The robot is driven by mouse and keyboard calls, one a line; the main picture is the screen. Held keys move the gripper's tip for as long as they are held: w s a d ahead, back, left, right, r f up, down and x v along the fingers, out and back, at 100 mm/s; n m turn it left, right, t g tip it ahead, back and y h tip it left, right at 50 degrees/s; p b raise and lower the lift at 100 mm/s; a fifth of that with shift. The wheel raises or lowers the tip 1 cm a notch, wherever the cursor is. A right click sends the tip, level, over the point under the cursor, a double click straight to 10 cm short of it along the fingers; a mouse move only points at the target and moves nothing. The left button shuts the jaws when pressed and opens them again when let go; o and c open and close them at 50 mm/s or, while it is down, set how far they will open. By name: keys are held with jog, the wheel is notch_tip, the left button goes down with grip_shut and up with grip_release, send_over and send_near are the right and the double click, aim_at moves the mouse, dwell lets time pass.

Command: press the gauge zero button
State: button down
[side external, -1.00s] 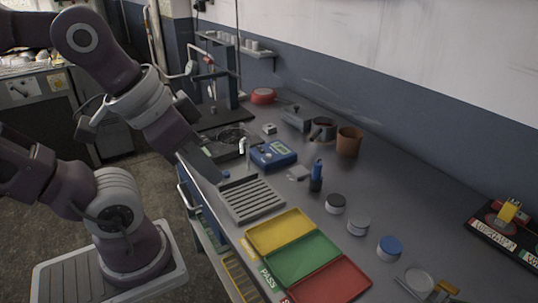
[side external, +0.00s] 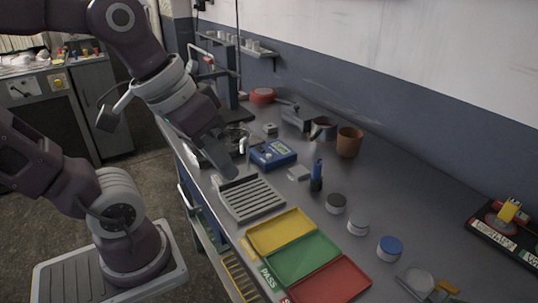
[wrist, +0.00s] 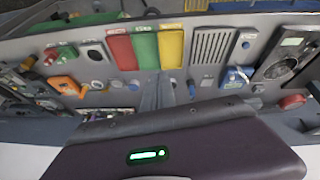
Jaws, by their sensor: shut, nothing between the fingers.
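The gauge (side external: 272,153) is a blue box with a small display, standing on the grey bench behind the slotted grey rack. In the wrist view the blue gauge (wrist: 236,78) is right of centre, beyond my fingers. Its zero button is too small to make out in either view. My gripper (side external: 231,174) is shut and empty, pointing down above the bench, to the left of the gauge and apart from it. In the wrist view my gripper (wrist: 166,86) shows as two closed fingers in the middle.
The slotted rack (side external: 250,198) lies just below my gripper in the side view. Yellow (side external: 280,231), green (side external: 302,257) and red (side external: 330,281) trays lie in front. A blue upright tool (side external: 316,176), several jars and a brown pot (side external: 349,142) stand to the right.

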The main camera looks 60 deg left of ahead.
jog(key=w+a+n+g+h, duration=0.1)
jog(key=w+n+h, duration=0.1)
jog(key=w+n, duration=0.45)
jog(key=n+t+h, duration=0.1)
jog(key=n+t, duration=0.3)
jog(key=n, duration=1)
send_over(269, 156)
jog(key=a, duration=0.1)
notch_tip(269, 156, down, 9)
jog(key=shift+s, duration=0.25)
jog(key=shift+a, duration=0.1)
jog(key=shift+f, duration=4.4)
jog(key=shift+f, duration=0.4)
